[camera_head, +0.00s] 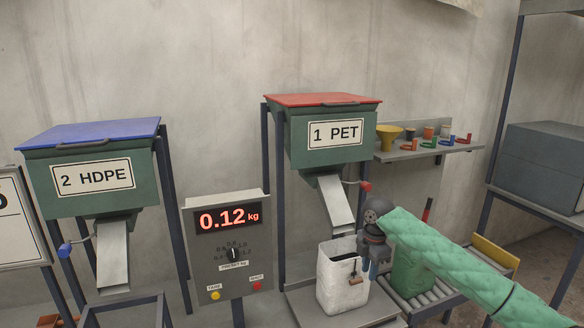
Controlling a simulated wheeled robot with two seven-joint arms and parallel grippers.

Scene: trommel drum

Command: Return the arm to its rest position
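My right arm (450,262), in a quilted green sleeve, reaches in from the right edge. Its dark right gripper (369,270) points down just right of a white sack-like container (341,285) and overlaps its edge in the picture. Whether they touch and how far the fingers are apart cannot be told. My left gripper is not in view. The white container stands open-topped on a flat scale plate (302,304) below the metal chute (336,205) of the "1 PET" hopper (300,128), which has a red lid.
A scale display (227,218) reads 0.12 kg. The "2 HDPE" hopper (146,185) with a blue lid stands left. A green container (412,275) sits on rollers (440,294) behind my arm. A wall shelf (425,152) holds small coloured items. A grey box (540,165) stands right.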

